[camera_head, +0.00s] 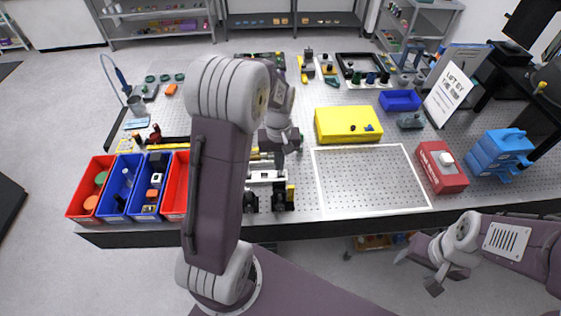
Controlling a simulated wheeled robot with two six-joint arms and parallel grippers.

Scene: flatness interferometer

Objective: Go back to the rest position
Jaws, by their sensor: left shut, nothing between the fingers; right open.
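My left arm rises through the middle of the head view and bends down over the bench (380,210). My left gripper (279,150) is at the end of that arm, above the middle of the bench, shut and empty. Its fingertips are small and hard to make out against the dark fixture behind. My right gripper (419,272) is low at the right, in front of the bench's front edge. Its fingers are spread apart with nothing between them.
Red (89,188) and blue (117,186) bins stand at the front left. A black-and-white fixture (266,177) is near my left gripper. A yellow case (347,124), red box (441,167) and blue case (499,152) stand right. The white-outlined area (371,177) is clear.

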